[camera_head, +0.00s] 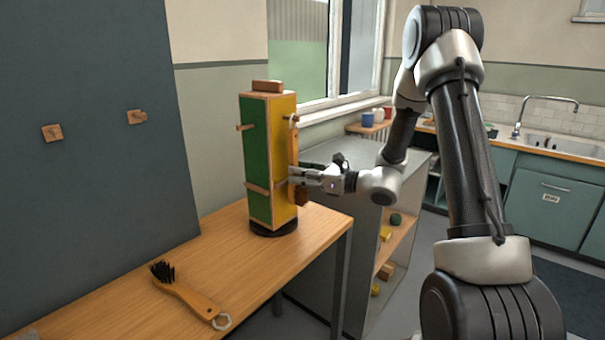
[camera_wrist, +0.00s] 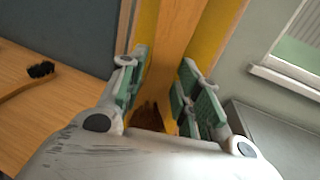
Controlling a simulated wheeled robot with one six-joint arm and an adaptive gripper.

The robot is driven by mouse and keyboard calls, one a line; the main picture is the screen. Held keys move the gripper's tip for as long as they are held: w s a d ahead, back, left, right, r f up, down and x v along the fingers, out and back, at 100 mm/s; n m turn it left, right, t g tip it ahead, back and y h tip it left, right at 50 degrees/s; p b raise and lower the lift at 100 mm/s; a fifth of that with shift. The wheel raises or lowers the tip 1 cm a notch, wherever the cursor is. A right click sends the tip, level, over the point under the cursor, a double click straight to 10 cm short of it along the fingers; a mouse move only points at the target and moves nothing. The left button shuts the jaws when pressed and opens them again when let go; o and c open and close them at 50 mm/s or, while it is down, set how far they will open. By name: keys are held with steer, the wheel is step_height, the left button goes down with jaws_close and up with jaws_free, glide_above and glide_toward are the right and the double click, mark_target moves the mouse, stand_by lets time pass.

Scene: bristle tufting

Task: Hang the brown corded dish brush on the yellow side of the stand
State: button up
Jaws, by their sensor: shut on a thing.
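The stand is an upright block with a green side (camera_head: 257,155) and a yellow side (camera_head: 283,165), with small wooden pegs. My gripper (camera_head: 296,176) is at the yellow side, shut on the handle of the brown dish brush (camera_head: 293,148). The brush hangs upright close against that side, handle up and head low. In the wrist view the wooden handle (camera_wrist: 176,60) runs between the green finger pads, with brown bristles (camera_wrist: 148,116) below. A pale cord loop (camera_head: 293,119) shows at the handle's top, by the upper yellow-side peg. I cannot tell whether it is around the peg.
A black-bristled brush (camera_head: 185,292) with a pale ring lies on the wooden table (camera_head: 125,312). A dark panel (camera_head: 85,150) with two wooden pegs stands behind. A grey shelf unit (camera_head: 350,195) is right of the stand. The table left of the stand is mostly clear.

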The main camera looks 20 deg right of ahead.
stand_by(0.4)
steer(key=o, duration=1.1)
steer(key=shift+s, duration=0.1)
steer(key=shift+v, duration=3.45)
